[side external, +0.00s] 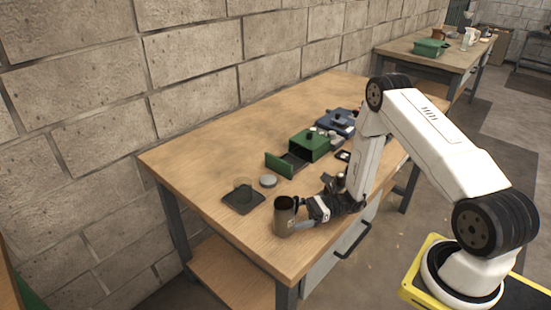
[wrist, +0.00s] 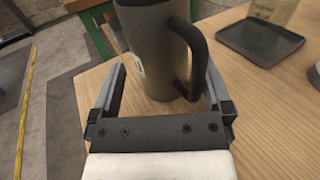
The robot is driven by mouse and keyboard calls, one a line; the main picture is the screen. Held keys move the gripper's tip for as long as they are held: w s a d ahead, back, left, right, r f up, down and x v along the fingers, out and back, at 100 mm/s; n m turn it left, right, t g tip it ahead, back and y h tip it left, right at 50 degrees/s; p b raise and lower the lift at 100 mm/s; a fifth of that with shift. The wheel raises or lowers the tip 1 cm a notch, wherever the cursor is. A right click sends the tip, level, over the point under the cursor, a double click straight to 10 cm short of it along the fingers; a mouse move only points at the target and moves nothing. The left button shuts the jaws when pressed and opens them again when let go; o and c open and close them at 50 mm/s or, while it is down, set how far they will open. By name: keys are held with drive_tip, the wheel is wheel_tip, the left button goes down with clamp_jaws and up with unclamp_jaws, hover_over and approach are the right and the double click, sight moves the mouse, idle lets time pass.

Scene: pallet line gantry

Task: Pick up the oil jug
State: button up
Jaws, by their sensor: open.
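The likely oil jug is a dark grey cylindrical jug (side external: 285,218) with a handle and a small pale label. It stands upright on the wooden table near its front left edge. In the wrist view the jug (wrist: 157,50) fills the space ahead of my gripper, its handle on the right. My gripper (wrist: 164,76) is open, with one finger on each side of the jug's lower part. In the side view my gripper (side external: 306,215) lies low and level just right of the jug. Whether either finger touches it I cannot tell.
A dark square tray (side external: 238,204) with a see-through container lies behind the jug. A grey round lid (side external: 268,181), a green box with its drawer out (side external: 309,145) and a blue box (side external: 340,122) stand farther back. The table's left end is clear.

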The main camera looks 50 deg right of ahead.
drive_tip(key=shift+x, duration=1.1)
drive_tip(key=c, duration=1.3)
drive_tip(key=shift+r, duration=0.35)
drive_tip(key=shift+c, duration=0.2)
drive_tip(key=shift+r, duration=1.15)
drive_tip(key=s+r, duration=1)
drive_tip(key=s, duration=0.3)
drive_tip(key=shift+s+a, duration=0.25)
drive_tip(key=shift+s, duration=0.1)
drive_tip(key=shift+s, duration=0.15)
